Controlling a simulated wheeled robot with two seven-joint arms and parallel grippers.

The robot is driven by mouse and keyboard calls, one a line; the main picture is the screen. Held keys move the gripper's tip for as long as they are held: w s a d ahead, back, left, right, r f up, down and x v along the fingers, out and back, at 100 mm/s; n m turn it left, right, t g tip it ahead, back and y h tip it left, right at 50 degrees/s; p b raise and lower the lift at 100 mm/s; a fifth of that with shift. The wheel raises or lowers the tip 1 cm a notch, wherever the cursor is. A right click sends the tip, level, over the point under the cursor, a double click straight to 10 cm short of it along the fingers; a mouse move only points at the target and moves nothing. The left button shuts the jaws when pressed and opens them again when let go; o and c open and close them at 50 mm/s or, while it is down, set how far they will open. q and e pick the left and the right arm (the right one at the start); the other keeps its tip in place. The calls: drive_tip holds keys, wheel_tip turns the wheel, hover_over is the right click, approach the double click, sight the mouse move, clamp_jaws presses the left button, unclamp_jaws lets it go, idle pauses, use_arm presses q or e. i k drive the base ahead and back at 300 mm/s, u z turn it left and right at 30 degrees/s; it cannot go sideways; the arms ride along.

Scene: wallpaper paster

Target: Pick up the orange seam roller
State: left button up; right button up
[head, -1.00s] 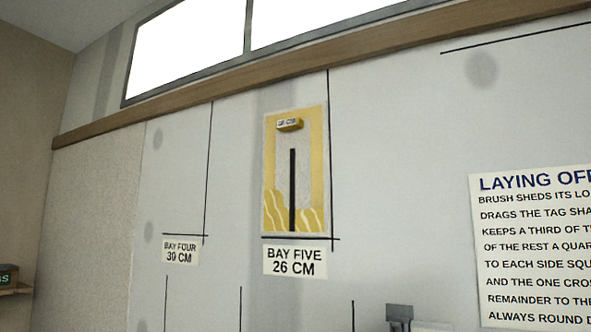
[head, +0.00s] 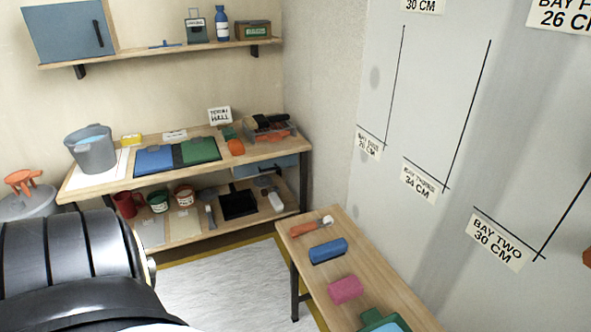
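An orange-handled tool with a pale head, which looks like the orange seam roller (head: 308,228), lies at the far end of the narrow wooden table (head: 387,280) in the head view. Its handle points left and its pale head is to the right. Nothing touches it. Neither of my grippers shows in the head view, so I cannot see whether they are open or shut.
A blue block (head: 328,251), a pink block (head: 345,290) and a green-and-blue item (head: 384,322) lie nearer on the same table. A workbench (head: 100,180) with a bucket (head: 91,150) stands behind. Grey floor (head: 215,285) lies open left of the table.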

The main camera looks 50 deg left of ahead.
sight(294, 231)
drive_tip(key=k, duration=0.15)
drive_tip(key=u, duration=1.45)
